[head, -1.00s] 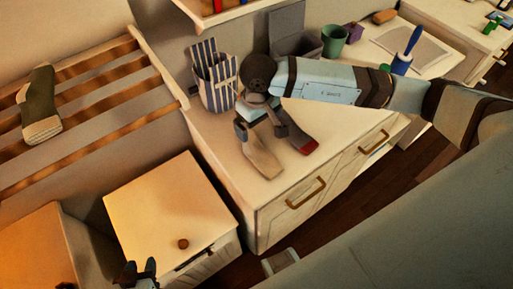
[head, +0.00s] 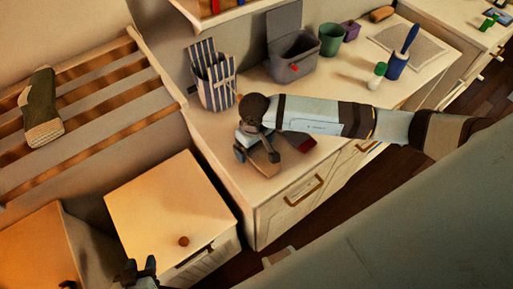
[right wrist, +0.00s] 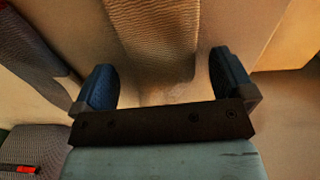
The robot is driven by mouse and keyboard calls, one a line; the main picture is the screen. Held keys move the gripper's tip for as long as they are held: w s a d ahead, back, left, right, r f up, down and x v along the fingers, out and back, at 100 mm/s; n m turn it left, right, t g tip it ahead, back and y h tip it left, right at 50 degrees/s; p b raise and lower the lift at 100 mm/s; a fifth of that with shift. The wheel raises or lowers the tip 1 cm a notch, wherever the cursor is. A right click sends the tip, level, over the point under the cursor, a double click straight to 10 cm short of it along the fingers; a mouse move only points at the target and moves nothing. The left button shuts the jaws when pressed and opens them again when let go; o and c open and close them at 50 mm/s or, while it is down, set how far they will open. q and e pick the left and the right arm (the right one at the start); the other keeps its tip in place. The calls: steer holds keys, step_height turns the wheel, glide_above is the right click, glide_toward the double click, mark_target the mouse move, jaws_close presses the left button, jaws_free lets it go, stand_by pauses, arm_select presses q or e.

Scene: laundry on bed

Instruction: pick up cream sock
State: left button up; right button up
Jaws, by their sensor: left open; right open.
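The cream sock (head: 264,164) lies on the white dresser top, partly hidden under my right gripper (head: 258,150) in the head view. In the right wrist view, the ribbed part of the sock (right wrist: 155,35) lies between and ahead of the two spread fingers of my right gripper (right wrist: 163,80). The gripper is open and holds nothing; I cannot tell whether a finger touches the sock. My left gripper (head: 140,270) is open and empty at the bottom of the head view, in front of the nightstand.
A grey sock with a red end (head: 307,144) lies right of the cream sock. The dresser (head: 225,160) also carries a striped bag (head: 215,85), an open grey bin (head: 294,62), a green cup (head: 332,38) and a lint roller (head: 402,52).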

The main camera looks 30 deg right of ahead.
steer(key=c, duration=0.9)
steer(key=shift+o, duration=0.2)
steer(key=shift+r, duration=0.1)
